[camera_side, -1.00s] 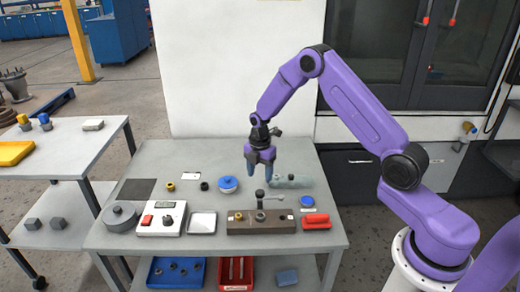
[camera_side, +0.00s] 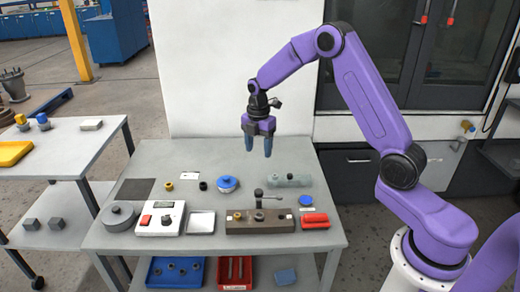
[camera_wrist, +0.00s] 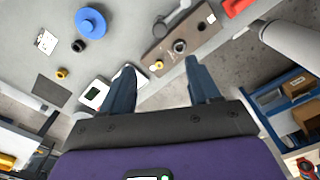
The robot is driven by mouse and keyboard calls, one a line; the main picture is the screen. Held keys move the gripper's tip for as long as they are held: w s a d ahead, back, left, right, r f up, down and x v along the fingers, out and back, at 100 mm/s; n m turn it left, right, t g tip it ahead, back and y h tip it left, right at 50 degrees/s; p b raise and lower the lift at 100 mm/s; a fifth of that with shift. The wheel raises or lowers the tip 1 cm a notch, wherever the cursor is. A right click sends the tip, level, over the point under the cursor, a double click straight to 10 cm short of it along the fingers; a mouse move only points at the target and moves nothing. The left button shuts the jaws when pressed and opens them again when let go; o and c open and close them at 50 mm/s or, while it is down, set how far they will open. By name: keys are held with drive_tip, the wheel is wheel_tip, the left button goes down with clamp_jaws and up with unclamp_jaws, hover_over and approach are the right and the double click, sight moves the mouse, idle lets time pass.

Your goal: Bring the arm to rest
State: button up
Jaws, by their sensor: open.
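My gripper (camera_side: 258,147) hangs above the grey worktable (camera_side: 150,238), fingers down, open and empty. It is clear of everything on the table.
A blue round part (camera_side: 227,183), a grey-green cylinder (camera_side: 288,181), a white device with a red button (camera_side: 160,218), a grey round part (camera_side: 121,214) and a red piece (camera_side: 315,220) lie on the table. The air around my gripper is free.

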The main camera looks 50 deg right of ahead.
drive_tip(key=s+a+r+m, duration=0.2)
drive_tip(key=s+a+r, duration=0.2)
drive_tip(key=s+a, duration=0.35)
drive_tip(key=s+a+r+m, duration=0.2)
drive_tip(key=s+a+r, duration=0.3)
drive_tip(key=s, duration=0.4)
drive_tip(key=s+d+m, duration=0.1)
drive_tip(key=s+m, duration=0.2)
drive_tip(key=s, duration=1.8)
drive_tip(key=shift+s+r+m, duration=0.15)
drive_tip(key=shift+m, duration=0.25)
